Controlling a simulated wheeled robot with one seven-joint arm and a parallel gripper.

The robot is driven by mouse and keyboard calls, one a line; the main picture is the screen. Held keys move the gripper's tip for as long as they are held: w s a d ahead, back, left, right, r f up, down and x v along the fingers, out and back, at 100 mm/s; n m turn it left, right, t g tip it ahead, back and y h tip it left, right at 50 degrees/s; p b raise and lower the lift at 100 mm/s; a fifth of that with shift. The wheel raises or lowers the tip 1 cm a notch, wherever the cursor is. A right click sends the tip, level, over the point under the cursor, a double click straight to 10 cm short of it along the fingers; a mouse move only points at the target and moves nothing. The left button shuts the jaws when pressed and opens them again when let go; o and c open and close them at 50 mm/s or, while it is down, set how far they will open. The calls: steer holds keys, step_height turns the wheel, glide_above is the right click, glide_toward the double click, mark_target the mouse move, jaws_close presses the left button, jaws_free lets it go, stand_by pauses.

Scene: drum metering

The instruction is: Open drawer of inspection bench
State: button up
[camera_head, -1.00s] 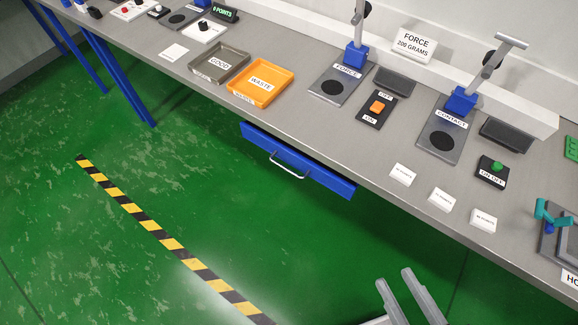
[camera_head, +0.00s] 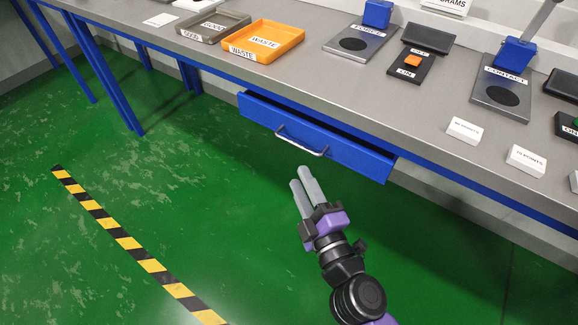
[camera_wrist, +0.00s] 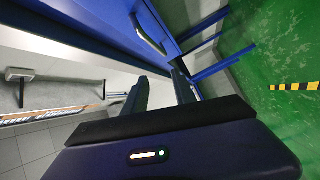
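The inspection bench (camera_head: 200,60) has a blue drawer (camera_head: 350,155) under its grey top. The drawer front stands a little out from the bench, with a dark gap along its upper edge. Its silver bar handle (camera_head: 318,152) is on the front face and also shows in the wrist view (camera_wrist: 150,36). My gripper (camera_head: 301,176) is just below and in front of the handle in the head view, apart from it. Its two fingers are spread and nothing is between them; both also show in the wrist view (camera_wrist: 160,88).
An orange waste tray (camera_head: 298,36), a grey tray (camera_head: 240,22), the force plate (camera_head: 375,47) and the contact plate (camera_head: 482,98) lie on the bench top. Blue legs (camera_head: 112,85) stand at left. The green floor before the drawer is clear, with a striped line (camera_head: 115,232).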

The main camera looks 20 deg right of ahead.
mark_target(297, 143)
steer(key=w+d+n+h, duration=0.1)
steer(key=w, duration=0.2)
steer(key=w+d+n+h, duration=0.1)
steer(key=w, duration=0.3)
steer(key=w+d+n+h+p, duration=0.1)
steer(key=w, duration=0.3)
steer(key=shift+w+f+t, duration=0.2)
steer(key=shift+w+t, duration=0.05)
steer(key=shift+t, duration=0.05)
jaws_close()
steer(key=shift+n, duration=0.3)
stand_by(0.9)
